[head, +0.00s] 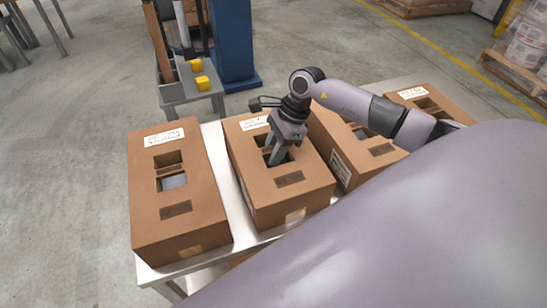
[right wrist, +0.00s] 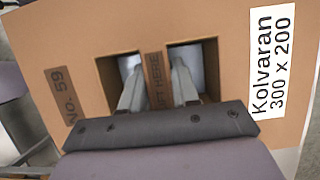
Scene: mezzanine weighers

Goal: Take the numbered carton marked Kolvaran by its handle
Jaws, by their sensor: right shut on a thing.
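The Kolvaran carton (head: 305,200) is brown and stands on the table, second from the left. In the right wrist view its white label (right wrist: 272,75) reads "Kolvaran 300 x 200" and a brown patch reads "No. 59" (right wrist: 63,95). Its top has two square openings with a strip handle (right wrist: 155,72) between them, its lettering partly hidden. My right gripper (head: 276,160) reaches down into the carton top. In the wrist view one finger of the gripper (right wrist: 157,80) is in each opening, shut on the strip. My left gripper is out of view.
Similar cartons stand on the left (head: 180,210), just right (head: 335,135) and far right (head: 440,100) of it on the pale table (head: 232,185). A small grey stand (head: 185,97) with two yellow blocks (head: 197,65) is behind, beside a blue column (head: 233,45).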

